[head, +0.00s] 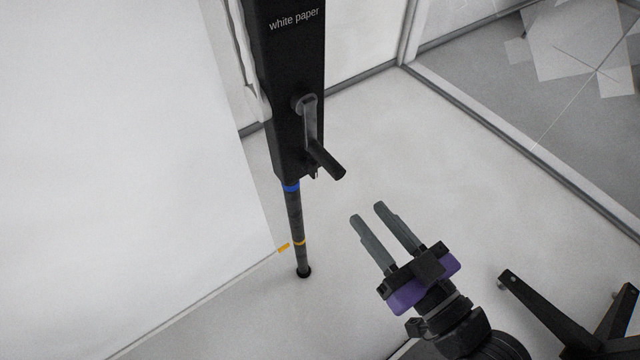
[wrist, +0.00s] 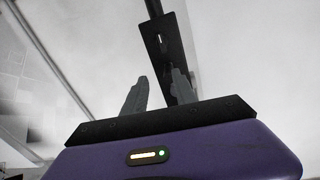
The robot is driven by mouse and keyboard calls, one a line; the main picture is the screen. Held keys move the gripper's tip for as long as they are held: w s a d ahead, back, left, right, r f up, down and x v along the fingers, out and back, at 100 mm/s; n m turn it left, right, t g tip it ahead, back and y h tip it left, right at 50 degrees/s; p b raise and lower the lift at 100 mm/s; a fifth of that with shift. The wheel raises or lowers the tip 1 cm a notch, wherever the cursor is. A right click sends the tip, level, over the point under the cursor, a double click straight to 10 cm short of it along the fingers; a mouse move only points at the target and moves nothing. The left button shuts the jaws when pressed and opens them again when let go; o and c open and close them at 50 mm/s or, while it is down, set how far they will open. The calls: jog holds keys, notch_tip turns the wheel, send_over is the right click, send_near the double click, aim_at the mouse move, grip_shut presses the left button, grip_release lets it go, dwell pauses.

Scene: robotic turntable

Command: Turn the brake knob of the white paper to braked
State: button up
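A black housing (head: 283,60) labelled "white paper" hangs upright at top centre in the head view. A crank with a dark handle (head: 326,160) is on its front. A dark rod (head: 296,220) with a blue and a yellow band extends down below it. I cannot clearly make out the brake knob; a small dark piece shows at the housing's lower edge beside the handle. My gripper (head: 368,212) is open and empty, below and right of the housing, apart from it. In the wrist view, the housing (wrist: 172,50) appears beyond my open fingers (wrist: 160,76), partly hidden by the right one.
A large white sheet (head: 120,170) fills the left side. Dark legs of a stand or chair (head: 550,315) are at the lower right. A low frame edge (head: 520,145) runs along the right. The pale floor (head: 440,150) between is clear.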

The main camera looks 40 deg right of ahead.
jog(key=b, duration=0.2)
send_near(316, 170)
jog(key=d+r, duration=0.1)
jog(key=d, duration=0.1)
jog(key=shift+n+y, duration=0.6)
jog(key=shift+n, duration=0.3)
jog(key=w, duration=0.2)
jog(key=w+a+p, duration=0.1)
jog(key=w, duration=0.2)
jog(key=w+f+p, duration=0.1)
jog(key=w, duration=0.1)
jog(key=shift+w+a, duration=0.15)
jog(key=shift+w, duration=0.65)
jog(key=shift+f, duration=0.1)
grip_shut()
